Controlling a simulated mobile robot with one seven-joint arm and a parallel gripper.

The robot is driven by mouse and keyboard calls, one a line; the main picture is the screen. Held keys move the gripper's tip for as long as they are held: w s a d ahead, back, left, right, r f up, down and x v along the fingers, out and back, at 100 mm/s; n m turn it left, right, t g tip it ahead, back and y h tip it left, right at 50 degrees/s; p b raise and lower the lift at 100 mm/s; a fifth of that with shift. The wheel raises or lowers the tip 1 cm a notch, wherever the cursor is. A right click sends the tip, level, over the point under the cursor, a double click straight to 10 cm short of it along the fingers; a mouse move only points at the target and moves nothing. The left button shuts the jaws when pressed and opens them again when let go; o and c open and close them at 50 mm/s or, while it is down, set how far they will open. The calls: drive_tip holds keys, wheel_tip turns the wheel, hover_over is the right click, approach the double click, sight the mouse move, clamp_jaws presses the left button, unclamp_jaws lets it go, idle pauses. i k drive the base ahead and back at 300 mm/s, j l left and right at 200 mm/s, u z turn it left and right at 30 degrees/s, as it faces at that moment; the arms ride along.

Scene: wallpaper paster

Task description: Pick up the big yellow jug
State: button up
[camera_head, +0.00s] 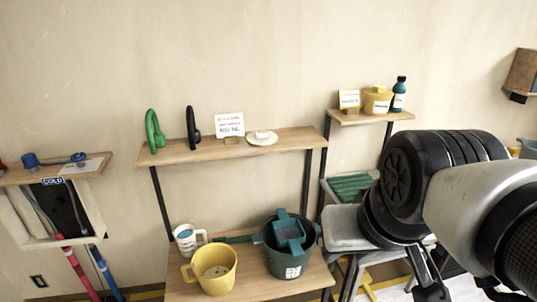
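The big yellow jug (224,279) stands upright on the lower wooden bench at the bottom centre, open at the top with its handle on the left. Its inside looks pale, with something small and dark at the bottom. My arm fills the right side of the view, well to the right of the jug. Dark finger-like parts of my gripper (425,270) show below the arm's black joint, apart from the jug. Most of the gripper is hidden or out of frame, so its opening is unclear.
A white measuring jug (187,243) stands close behind the yellow jug's left side. A dark green bucket (290,263) with a teal tool in it stands close on the right. A wooden shelf (205,153) overhangs behind. A grey stand (346,222) lies between bucket and arm.

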sight(214, 264)
drive_tip(key=i+j+u, duration=0.35)
drive_tip(key=i+j, duration=0.2)
drive_tip(key=i+j+u, duration=0.35)
drive_tip(key=i+j, duration=0.2)
drive_tip(key=i, duration=0.1)
